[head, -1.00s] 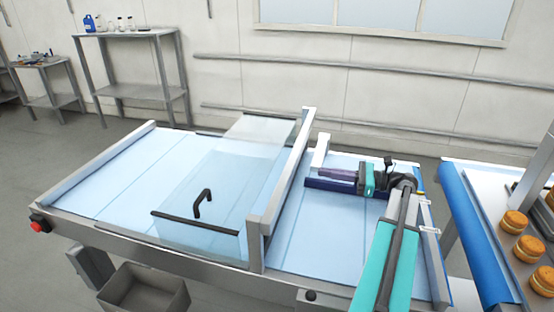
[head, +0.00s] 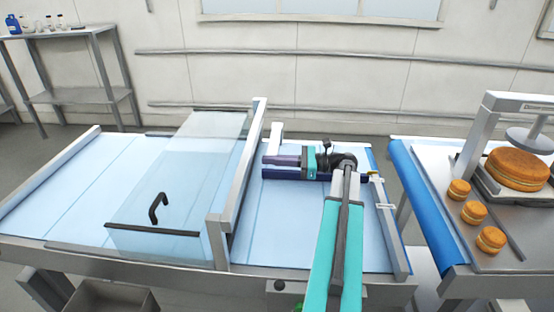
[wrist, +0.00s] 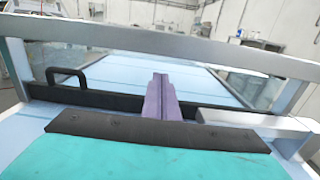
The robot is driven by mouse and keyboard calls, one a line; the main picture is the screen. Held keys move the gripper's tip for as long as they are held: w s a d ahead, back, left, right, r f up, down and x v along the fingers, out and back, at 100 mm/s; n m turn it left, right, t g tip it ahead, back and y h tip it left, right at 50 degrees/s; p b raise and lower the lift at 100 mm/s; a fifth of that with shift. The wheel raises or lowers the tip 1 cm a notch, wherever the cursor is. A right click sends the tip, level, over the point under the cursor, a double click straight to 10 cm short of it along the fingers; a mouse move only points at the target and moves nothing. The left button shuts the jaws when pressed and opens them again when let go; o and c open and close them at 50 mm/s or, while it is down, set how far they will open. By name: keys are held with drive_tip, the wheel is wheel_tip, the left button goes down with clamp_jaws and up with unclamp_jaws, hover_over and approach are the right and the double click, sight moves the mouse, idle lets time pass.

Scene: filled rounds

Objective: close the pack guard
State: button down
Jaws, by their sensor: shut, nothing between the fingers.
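The pack guard (head: 170,170) is a clear panel over the left part of a pale blue table (head: 65,205). It has a black bar along its near edge and a black handle (head: 157,207). Its exact tilt is hard to tell. In the wrist view the handle (wrist: 68,76) is at the left. My gripper (head: 268,160) is to the right of the guard, past a grey upright frame (head: 240,180), and points left. It is apart from the handle. Its purple fingers (wrist: 161,95) are shut and empty in the wrist view.
The grey frame stands between my gripper and the handle. A blue-edged conveyor (head: 425,210) with several small filled rounds (head: 474,212) and a large round (head: 518,168) is at the right. A bin (head: 110,298) is below the table.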

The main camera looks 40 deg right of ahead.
drive_tip(key=p+x, duration=0.2)
drive_tip(key=x, duration=0.8)
drive_tip(key=shift+w+a+p, duration=0.15)
drive_tip(key=shift+w+p, duration=0.1)
drive_tip(key=shift+p, duration=0.15)
drive_tip(key=shift+w, duration=0.1)
